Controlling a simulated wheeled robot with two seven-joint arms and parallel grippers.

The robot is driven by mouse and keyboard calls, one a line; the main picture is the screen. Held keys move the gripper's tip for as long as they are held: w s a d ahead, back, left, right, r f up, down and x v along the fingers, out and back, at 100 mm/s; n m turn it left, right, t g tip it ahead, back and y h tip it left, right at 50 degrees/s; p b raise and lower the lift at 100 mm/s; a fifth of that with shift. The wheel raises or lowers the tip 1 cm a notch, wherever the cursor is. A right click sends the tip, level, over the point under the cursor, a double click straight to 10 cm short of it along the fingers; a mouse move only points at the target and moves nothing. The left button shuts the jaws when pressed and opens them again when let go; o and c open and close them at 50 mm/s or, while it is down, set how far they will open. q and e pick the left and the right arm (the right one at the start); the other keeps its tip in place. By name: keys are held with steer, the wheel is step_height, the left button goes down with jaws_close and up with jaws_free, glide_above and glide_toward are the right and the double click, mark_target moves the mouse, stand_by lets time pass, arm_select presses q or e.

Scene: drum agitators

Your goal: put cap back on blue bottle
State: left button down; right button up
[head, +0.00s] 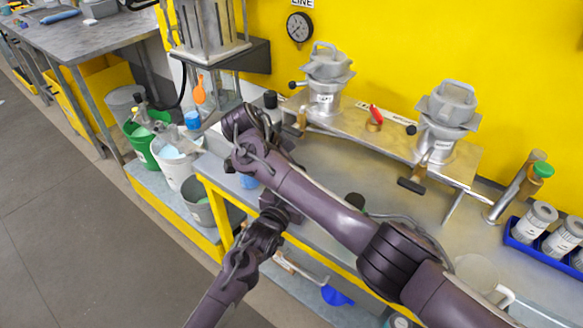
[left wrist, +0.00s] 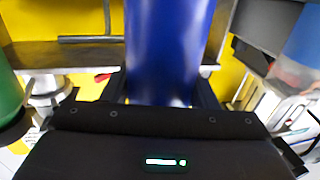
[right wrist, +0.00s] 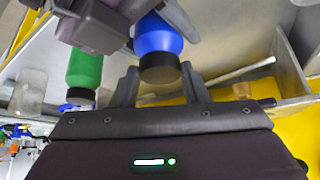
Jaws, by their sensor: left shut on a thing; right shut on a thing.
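The blue bottle (left wrist: 170,50) fills the middle of the left wrist view, between the fingers of my left gripper (left wrist: 160,97), which is shut on it. In the right wrist view, the blue bottle (right wrist: 158,36) shows with the black cap (right wrist: 160,69) at its end. My right gripper (right wrist: 160,88) is shut on the cap, its fingers on either side. The cap and bottle look in line and touching; whether the cap is seated cannot be told. In the head view, only a bit of the blue bottle (head: 248,182) shows; my arms hide the rest and the cap.
A green bottle (right wrist: 84,68) stands close beside the blue one. White (head: 178,165) and green (head: 142,150) buckets stand at the left. Metal vessels (head: 325,85) sit on the shelf (head: 400,148) behind. The bench (head: 330,165) between is mostly clear.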

steer(key=o, duration=1)
steer(key=shift+r, duration=2.25)
